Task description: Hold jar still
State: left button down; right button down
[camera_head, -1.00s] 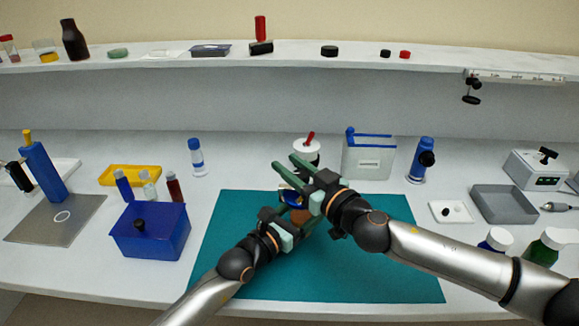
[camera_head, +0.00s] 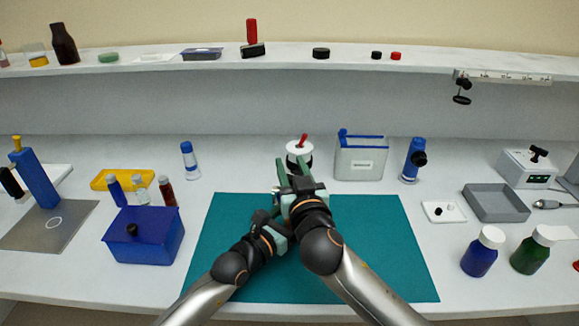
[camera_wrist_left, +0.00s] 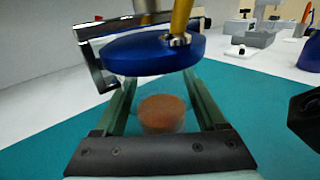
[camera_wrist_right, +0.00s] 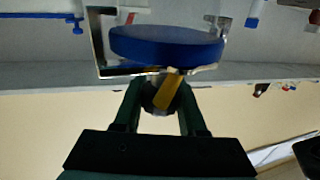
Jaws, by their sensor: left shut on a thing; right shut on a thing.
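A clear jar with brown contents (camera_wrist_left: 162,112) stands between the fingers of my left gripper (camera_wrist_left: 160,84), which is shut on it. A round blue lid (camera_wrist_left: 150,54) sits above the jar; whether it touches the rim I cannot tell. A metal frame (camera_wrist_left: 98,68) surrounds the lid, with a yellow handle (camera_wrist_left: 181,18) beside it. My right gripper (camera_wrist_right: 160,92) is shut on this yellow-handled tool; the lid (camera_wrist_right: 165,46) and handle (camera_wrist_right: 168,92) also show in the right wrist view. In the head view, my arms hide jar and lid.
The jar is over a teal mat (camera_head: 370,245), clear on the right. A white-topped container with a red handle (camera_head: 299,153) and a clear bin (camera_head: 360,160) stand behind. A blue box (camera_head: 150,240) is at left; blue (camera_head: 481,255) and green (camera_head: 528,255) bottles at right.

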jog(key=shift+w+d, duration=0.1)
jog(key=shift+d, duration=0.15)
jog(key=shift+c, duration=2.3)
grip_release()
jog(key=shift+a, duration=0.1)
jog(key=v, duration=0.7)
jog(key=shift+s, duration=0.35)
